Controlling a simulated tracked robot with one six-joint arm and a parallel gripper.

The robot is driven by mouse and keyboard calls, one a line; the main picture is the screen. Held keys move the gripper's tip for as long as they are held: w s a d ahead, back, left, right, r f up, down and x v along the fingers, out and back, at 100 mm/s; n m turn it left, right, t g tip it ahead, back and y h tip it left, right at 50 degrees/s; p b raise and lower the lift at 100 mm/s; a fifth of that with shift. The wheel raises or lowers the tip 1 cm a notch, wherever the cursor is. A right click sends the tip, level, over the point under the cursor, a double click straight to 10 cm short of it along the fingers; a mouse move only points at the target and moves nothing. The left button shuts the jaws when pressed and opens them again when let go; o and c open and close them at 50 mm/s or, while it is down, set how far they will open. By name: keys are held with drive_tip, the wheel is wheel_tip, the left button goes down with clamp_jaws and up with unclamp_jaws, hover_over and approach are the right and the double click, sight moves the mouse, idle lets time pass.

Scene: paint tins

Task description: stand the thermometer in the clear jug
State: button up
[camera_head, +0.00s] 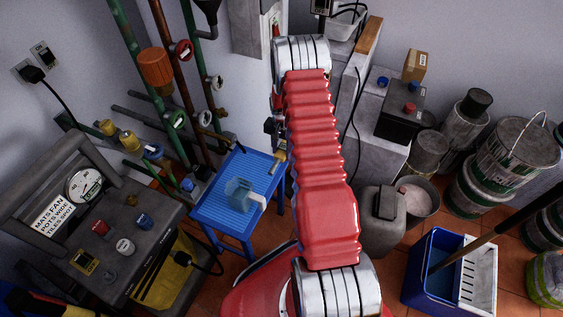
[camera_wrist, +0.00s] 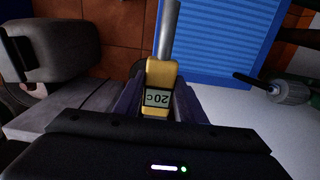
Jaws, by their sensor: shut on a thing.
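The thermometer (camera_wrist: 161,74) has a yellow body, a small display reading 20c and a grey metal probe. My gripper (camera_wrist: 157,96) is shut on its yellow body, with the probe pointing away from the jaws. In the head view, the thermometer (camera_head: 280,157) shows as a small yellow piece above the right back edge of the blue table, its probe partly hard to make out. The clear jug (camera_head: 239,194) stands on the blue table (camera_head: 222,216), to the left of and nearer than the thermometer. The jug does not show in the wrist view.
A white piece (camera_head: 258,201) sits beside the jug, perhaps its handle. Pipes with valves stand behind the table at left. A grey control box (camera_head: 115,235) stands at left. A grey jerrycan (camera_head: 383,222), a bucket and a blue mop bucket (camera_head: 432,270) stand at right.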

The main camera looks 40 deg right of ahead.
sight(282, 151)
drive_tip(key=shift+f, duration=1.55)
drive_tip(key=shift+f, duration=1.85)
drive_tip(key=shift+f, duration=0.1)
drive_tip(key=o, duration=1.1)
wheel_tip(282, 151, up, 12)
drive_tip(key=shift+r, duration=0.1)
drive_tip(key=shift+r, duration=0.1)
